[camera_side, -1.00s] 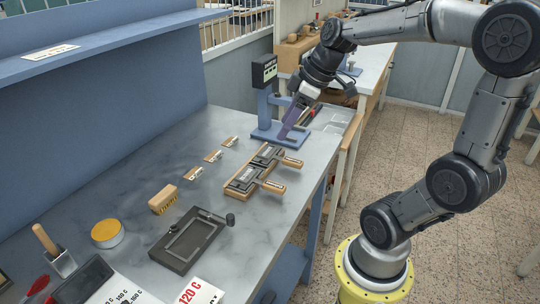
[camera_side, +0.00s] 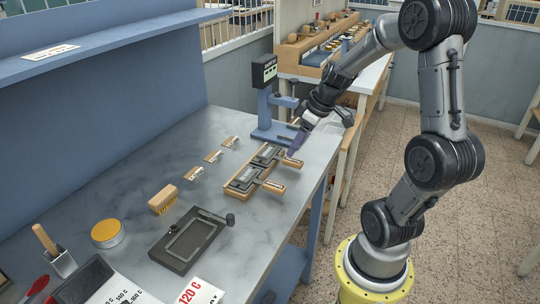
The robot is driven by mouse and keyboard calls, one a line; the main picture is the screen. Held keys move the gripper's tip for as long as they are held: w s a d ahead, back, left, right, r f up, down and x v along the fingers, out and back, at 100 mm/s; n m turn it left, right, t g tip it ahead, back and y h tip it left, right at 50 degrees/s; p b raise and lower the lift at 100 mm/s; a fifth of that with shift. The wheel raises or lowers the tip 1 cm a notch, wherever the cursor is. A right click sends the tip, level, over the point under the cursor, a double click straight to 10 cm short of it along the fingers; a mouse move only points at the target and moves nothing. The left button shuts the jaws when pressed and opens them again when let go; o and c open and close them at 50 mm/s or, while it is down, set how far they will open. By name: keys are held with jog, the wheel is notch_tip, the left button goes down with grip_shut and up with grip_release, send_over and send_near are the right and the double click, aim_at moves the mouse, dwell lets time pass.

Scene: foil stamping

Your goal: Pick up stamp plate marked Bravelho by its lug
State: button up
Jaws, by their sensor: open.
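Two dark stamp plates lie side by side in a wooden rack (camera_side: 232,190): a nearer plate (camera_side: 244,179) and a farther plate (camera_side: 267,155). Each has a pale wooden lug sticking out to the right, the nearer lug (camera_side: 274,187) and the farther lug (camera_side: 293,163). Dark marks on the lugs are too small to read, so I cannot tell which plate is Bravelho.
Several small cards (camera_side: 213,157) lie left of the rack. Bare bench surrounds the rack's near side.

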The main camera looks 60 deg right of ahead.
aim_at(287, 158)
jog(key=shift+x, duration=2.7)
jog(key=shift+d, duration=0.1)
grip_shut()
jog(key=shift+w+r, duration=0.1)
